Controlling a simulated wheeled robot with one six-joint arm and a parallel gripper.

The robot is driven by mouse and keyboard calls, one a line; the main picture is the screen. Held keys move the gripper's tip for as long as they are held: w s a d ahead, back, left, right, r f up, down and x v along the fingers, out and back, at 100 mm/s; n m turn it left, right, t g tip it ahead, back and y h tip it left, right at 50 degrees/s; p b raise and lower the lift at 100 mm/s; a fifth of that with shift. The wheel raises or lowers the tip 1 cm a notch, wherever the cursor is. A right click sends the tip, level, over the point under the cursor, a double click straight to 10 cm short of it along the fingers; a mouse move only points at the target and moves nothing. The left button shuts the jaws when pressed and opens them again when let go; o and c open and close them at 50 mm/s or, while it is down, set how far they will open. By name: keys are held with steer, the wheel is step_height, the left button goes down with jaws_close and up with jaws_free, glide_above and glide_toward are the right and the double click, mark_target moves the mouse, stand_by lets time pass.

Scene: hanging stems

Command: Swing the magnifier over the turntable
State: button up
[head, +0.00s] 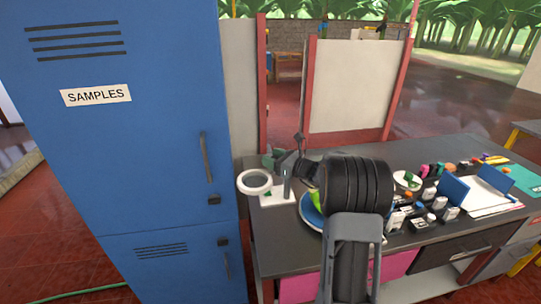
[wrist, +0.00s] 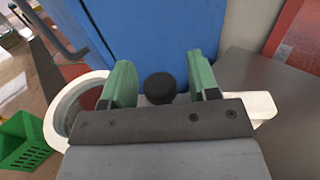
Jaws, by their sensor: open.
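The magnifier is a white ring head (head: 254,192) at the left end of the bench, beside the blue cabinet. In the wrist view its ring (wrist: 58,112) is at the left and a white arm part (wrist: 263,106) shows at the right. A black knob (wrist: 160,87) sits between my open green fingers, apart from both in the picture; I cannot tell its depth. My gripper (wrist: 160,85) hides the magnifier's middle. A blue round disc (head: 312,213), perhaps the turntable, lies right of the ring, partly hidden by my arm.
The tall blue cabinet (head: 120,130) stands close on the left. A white square plate (head: 277,195) lies between ring and disc. A white dish (head: 407,181) and several small items crowd the bench's right. A green basket (wrist: 22,140) is at lower left in the wrist view.

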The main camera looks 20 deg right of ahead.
steer(key=shift+w+a, duration=0.35)
steer(key=shift+w, duration=0.15)
jaws_close()
stand_by(0.3)
